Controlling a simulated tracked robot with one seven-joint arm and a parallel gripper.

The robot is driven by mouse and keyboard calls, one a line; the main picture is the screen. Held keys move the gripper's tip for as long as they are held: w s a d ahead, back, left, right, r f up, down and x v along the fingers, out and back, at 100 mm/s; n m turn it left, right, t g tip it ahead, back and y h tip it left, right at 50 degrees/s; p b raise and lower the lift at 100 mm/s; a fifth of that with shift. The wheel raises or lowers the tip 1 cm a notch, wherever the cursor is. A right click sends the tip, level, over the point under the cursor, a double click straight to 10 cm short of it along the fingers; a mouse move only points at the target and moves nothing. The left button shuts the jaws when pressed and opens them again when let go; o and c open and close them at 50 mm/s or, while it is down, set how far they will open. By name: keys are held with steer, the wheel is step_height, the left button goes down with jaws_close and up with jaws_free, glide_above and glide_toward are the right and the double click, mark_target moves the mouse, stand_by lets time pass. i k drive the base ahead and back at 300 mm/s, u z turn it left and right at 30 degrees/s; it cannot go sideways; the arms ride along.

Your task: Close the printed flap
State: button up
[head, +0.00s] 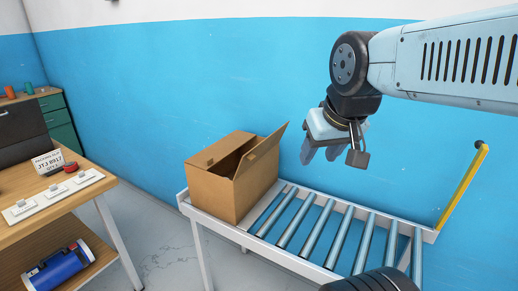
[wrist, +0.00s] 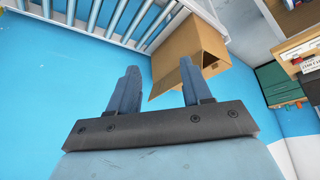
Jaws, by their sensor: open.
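A brown cardboard box (head: 208,193) stands on the left end of a roller conveyor. Its right-hand flap (head: 262,152) stands up, tilted outward to the right, with a dark gap beside it. The left part of the top looks folded down. I cannot make out which flap is printed. My gripper (head: 322,152) is open and empty, in the air to the right of the box, apart from the flap. In the wrist view the box (wrist: 192,32) lies beyond the open fingers (wrist: 158,68), with brown cardboard showing between them.
The roller conveyor (head: 310,228) has free rollers right of the box. A yellow bar (head: 462,186) rises at its right end. A blue wall stands behind. A wooden bench (head: 90,196) with a card and small items is at the left, with a blue cylinder (head: 56,268) below.

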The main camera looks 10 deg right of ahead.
mark_target(250, 158)
steer(key=u, duration=0.05)
steer(key=k, duration=0.5)
steer(key=z, duration=1.25)
steer(key=k, duration=0.65)
steer(key=u, duration=1.45)
steer(key=i, duration=1)
